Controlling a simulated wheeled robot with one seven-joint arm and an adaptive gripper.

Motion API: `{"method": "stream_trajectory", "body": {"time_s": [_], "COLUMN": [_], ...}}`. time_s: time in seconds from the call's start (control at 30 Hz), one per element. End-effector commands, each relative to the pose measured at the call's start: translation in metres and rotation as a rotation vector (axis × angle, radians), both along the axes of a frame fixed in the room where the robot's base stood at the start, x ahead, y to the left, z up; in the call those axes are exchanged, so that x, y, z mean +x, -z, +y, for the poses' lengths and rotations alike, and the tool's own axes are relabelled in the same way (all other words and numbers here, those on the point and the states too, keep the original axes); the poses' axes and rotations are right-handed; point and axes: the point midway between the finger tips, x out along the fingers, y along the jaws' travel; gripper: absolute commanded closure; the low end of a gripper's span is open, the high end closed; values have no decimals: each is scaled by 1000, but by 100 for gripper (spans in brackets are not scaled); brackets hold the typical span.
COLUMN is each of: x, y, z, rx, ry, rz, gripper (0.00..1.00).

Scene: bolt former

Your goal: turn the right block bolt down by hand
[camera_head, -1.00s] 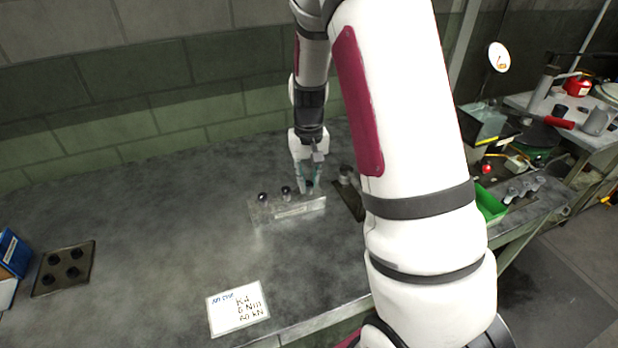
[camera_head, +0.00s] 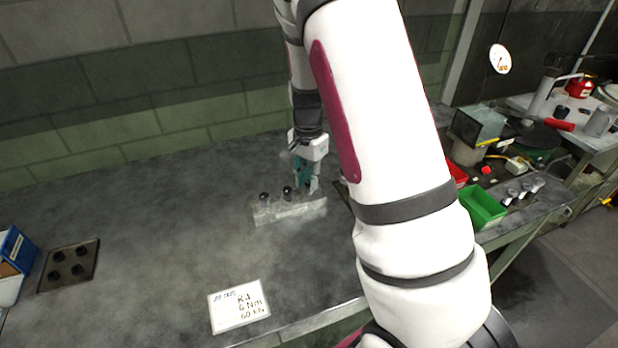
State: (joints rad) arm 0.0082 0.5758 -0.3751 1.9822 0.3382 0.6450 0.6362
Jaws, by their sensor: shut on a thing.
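A pale clear block (camera_head: 292,210) stands on the grey bench in the middle of the view. Its left bolt (camera_head: 264,198) and middle bolt (camera_head: 287,193) stand up with dark heads. My gripper (camera_head: 309,187) points down at the right end of the block, with its teal fingers shut around the place of the right block bolt. The fingers hide that bolt, so how far it stands out of the block cannot be told.
A dark plate with dark round spots (camera_head: 69,265) lies at the left, next to a blue box (camera_head: 14,252). A written card (camera_head: 239,306) lies near the front edge. A green bin (camera_head: 482,207) stands at the right. The bench left of the block is clear.

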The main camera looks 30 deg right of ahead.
Motion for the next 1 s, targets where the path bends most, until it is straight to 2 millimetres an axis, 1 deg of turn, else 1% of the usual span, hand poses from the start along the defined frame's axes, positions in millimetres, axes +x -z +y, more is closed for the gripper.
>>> {"method": "stream_trajectory", "body": {"time_s": [0.03,0.2,0.4,0.97,1.0], "x": [2,3,3,3,3], "y": [-3,-3,-3,-3,-3], "z": [0,0,0,0,0], "rx": [-2,-2,-2,-2,-2], "ry": [30,124,187,213,213], "rz": [-7,-8,-8,-9,-9], "gripper": [100,100,100,100,71]}}
